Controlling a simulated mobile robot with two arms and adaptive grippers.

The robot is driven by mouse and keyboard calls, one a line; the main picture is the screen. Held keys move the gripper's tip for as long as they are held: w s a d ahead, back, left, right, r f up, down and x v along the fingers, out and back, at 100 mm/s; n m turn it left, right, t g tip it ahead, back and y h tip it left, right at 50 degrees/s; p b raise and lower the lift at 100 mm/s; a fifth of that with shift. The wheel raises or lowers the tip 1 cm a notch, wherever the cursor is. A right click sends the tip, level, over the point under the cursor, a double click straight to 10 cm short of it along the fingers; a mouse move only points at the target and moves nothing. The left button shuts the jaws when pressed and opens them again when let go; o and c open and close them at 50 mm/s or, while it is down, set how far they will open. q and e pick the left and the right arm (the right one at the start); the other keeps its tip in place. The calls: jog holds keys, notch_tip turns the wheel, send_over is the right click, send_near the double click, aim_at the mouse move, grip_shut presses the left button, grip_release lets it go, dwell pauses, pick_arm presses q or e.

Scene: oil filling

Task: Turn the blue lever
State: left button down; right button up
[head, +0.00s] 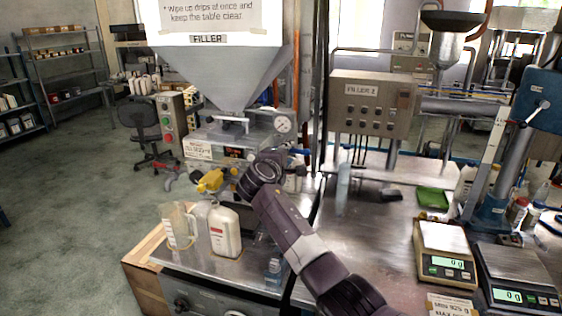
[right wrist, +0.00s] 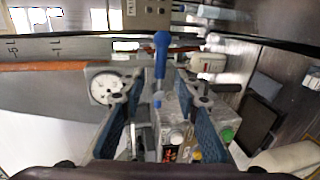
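The blue lever (right wrist: 161,56) shows in the right wrist view, with a rounded blue top and a narrow blue stem running down to the filler's metal parts. My right gripper (right wrist: 158,92) is open, its two blue-padded fingers apart on either side of the lever's line. I see no clear contact between the fingers and the lever. In the head view my right arm reaches up from the lower right to the filler (head: 240,75), and its wrist largely hides the gripper. A small blue bit beside the wrist may be the lever. My left gripper is out of view.
A round gauge (head: 282,124) sits on the filler, close to one finger in the wrist view. Two scales (head: 445,238) are at right.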

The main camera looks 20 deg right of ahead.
jog(key=v, duration=0.8)
jog(key=shift+s+a, duration=0.2)
jog(key=shift+s, duration=0.15)
jog(key=shift+r, duration=0.1)
